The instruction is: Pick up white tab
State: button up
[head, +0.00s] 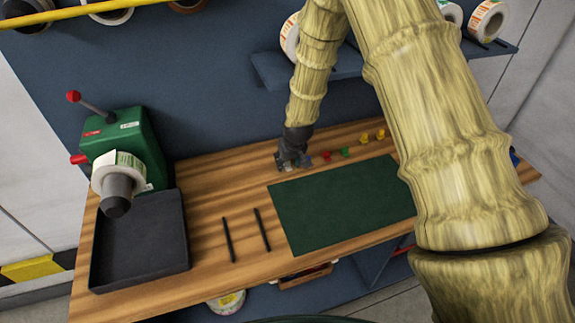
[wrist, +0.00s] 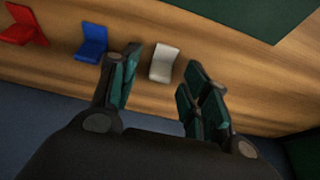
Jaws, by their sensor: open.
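The white tab (wrist: 164,62) lies on the wooden bench in the wrist view, a small bent piece with one raised end. My gripper (wrist: 162,88) is open, with the white tab in the gap ahead of and between its fingertips, closer to the left finger. I see no finger pressed on the tab. In the head view my gripper (head: 290,163) is low over the bench at the back left corner of the green mat. The white tab there is mostly hidden by the gripper, with only a pale spot showing.
A blue tab (wrist: 92,42) and a red tab (wrist: 24,24) lie left of the white one. Green (head: 345,153) and yellow (head: 364,138) tabs continue the row. The green mat (head: 340,205) lies in front. The green rewinder (head: 120,140) and black tray (head: 140,240) stand left.

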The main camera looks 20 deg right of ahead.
aim_at(288, 167)
jog(key=c, duration=0.7)
jog(key=shift+c, duration=0.2)
jog(key=shift+r, duration=0.2)
jog(key=shift+r+b, duration=0.5)
jog(key=shift+b, duration=0.05)
jog(key=shift+c, duration=0.2)
jog(key=shift+r+b, duration=0.45)
jog(key=shift+r, duration=0.5)
jog(key=shift+o, duration=0.2)
jog(key=s+a+b, duration=0.1)
jog(key=s+a, duration=0.1)
jog(key=a, duration=0.2)
jog(key=s+a+r+b, duration=0.1)
jog(key=s+a+b, duration=0.1)
jog(key=a, duration=0.3)
jog(key=s+a+b, duration=0.1)
jog(key=s+a, duration=0.3)
jog(key=shift+s+a+r+b, duration=0.25)
jog(key=shift+a+r+b, duration=0.05)
jog(key=shift+r, duration=0.1)
